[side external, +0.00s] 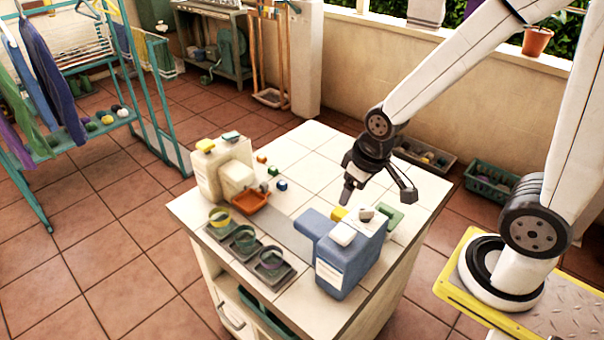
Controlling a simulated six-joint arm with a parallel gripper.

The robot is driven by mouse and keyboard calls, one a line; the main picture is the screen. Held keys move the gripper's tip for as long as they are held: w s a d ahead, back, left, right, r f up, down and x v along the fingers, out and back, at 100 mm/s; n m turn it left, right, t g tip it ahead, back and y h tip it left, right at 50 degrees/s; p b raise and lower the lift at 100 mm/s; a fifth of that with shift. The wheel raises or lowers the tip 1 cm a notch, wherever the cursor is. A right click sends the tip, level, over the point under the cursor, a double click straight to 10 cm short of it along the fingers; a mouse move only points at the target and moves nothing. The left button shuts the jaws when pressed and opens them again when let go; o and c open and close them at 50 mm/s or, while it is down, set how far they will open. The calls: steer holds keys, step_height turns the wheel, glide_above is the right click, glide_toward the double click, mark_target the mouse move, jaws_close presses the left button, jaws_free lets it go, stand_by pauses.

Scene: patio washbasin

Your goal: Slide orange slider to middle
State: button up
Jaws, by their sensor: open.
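An orange tray-like piece (250,202) sits low at the front of a cream box (208,172) on the left of the tiled worktop; it is the largest orange thing here, and I cannot tell whether it is the slider. No slider track shows clearly. My gripper (378,191) is open and empty, pointing down over the right part of the worktop. It is to the right of the orange piece and well apart from it, behind a blue box (342,268). The blue box hides part of the worktop behind it.
A grey rack (290,276) with several ringed cups lines the worktop's front left edge. Small cubes, one of them blue (282,185), lie beside the orange piece. A green block (390,217) is near the blue box. The worktop's back middle (320,155) is clear.

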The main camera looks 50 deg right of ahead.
steer(key=w+d+f+n+y, duration=0.1)
steer(key=w+d+f+n, duration=0.15)
steer(key=w, duration=1.35)
steer(key=n+t, duration=0.2)
glide_toward(264, 183)
steer(key=shift+w+d+f+y, duration=0.25)
steer(key=shift+f+y, duration=0.15)
steer(key=shift+f, duration=0.1)
steer(key=shift+x, duration=3.9)
steer(key=shift+s, duration=0.15)
jaws_close()
